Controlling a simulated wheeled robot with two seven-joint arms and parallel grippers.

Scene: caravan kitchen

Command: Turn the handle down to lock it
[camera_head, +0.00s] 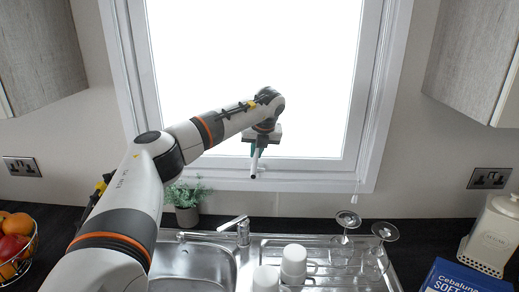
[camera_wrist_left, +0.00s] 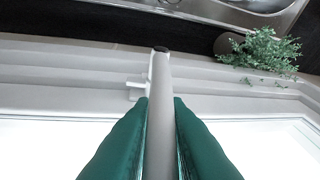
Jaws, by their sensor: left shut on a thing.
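The white window handle (camera_head: 254,163) is at the lower middle of the window frame in the head view. It points downward, with its lower end tilted slightly to the left. My left gripper (camera_head: 257,151) is at the handle, and its arm comes in from the left. In the left wrist view the handle (camera_wrist_left: 161,75) runs between the two green fingers (camera_wrist_left: 161,125), which are shut on it. Its dark-tipped end sticks out past them. My right gripper is in neither view.
Below the window are a steel sink (camera_head: 190,262), a tap (camera_head: 240,228), a potted plant (camera_head: 187,200), white cups (camera_head: 293,262) and upturned wine glasses (camera_head: 382,234). A fruit basket (camera_head: 17,243) stands left, and a blue box (camera_head: 462,278) and white canister (camera_head: 492,235) stand right.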

